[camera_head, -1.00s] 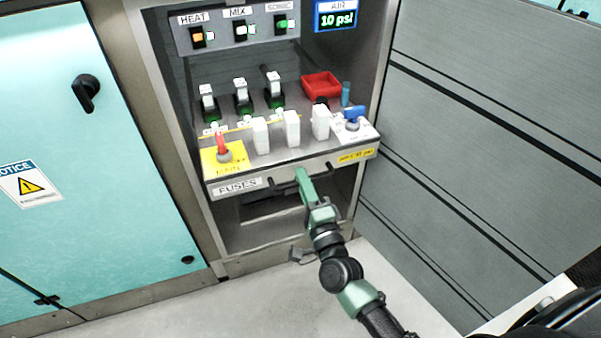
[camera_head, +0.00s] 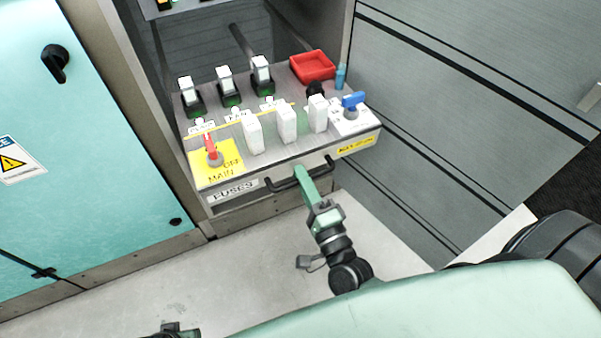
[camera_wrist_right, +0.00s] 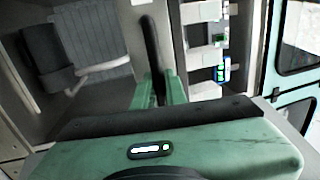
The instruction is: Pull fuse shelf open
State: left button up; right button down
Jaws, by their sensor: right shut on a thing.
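The fuse shelf (camera_head: 222,185) is a grey metal drawer labelled FUSES, standing out past the front of its cabinet in the head view. Its dark bar handle (camera_head: 283,185) runs along the front face. My right gripper (camera_head: 302,174) is shut on the handle near its middle. In the wrist view the handle (camera_wrist_right: 151,40) passes between the green fingers (camera_wrist_right: 158,88). The shelf carries a red MAIN switch (camera_head: 211,148), several white fuse blocks (camera_head: 286,124) and a blue valve lever (camera_head: 353,100). A dark piece at the bottom left edge may be my left gripper (camera_head: 175,331); its jaws are unclear.
A red tray (camera_head: 312,66) and a small blue cylinder (camera_head: 340,77) sit at the shelf's back right. A teal cabinet door (camera_head: 95,140) stands at left and a grey panel (camera_head: 450,110) at right. The floor (camera_head: 240,275) before the shelf is clear.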

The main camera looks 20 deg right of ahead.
jog(key=shift+f, duration=0.1)
jog(key=c, duration=1.7)
grip_release()
jog(key=shift+c, duration=0.2)
jog(key=shift+s, duration=0.1)
jog(key=s+f, duration=0.1)
jog(key=s, duration=0.6)
jog(key=shift+s+f, duration=0.2)
jog(key=shift+s, duration=0.1)
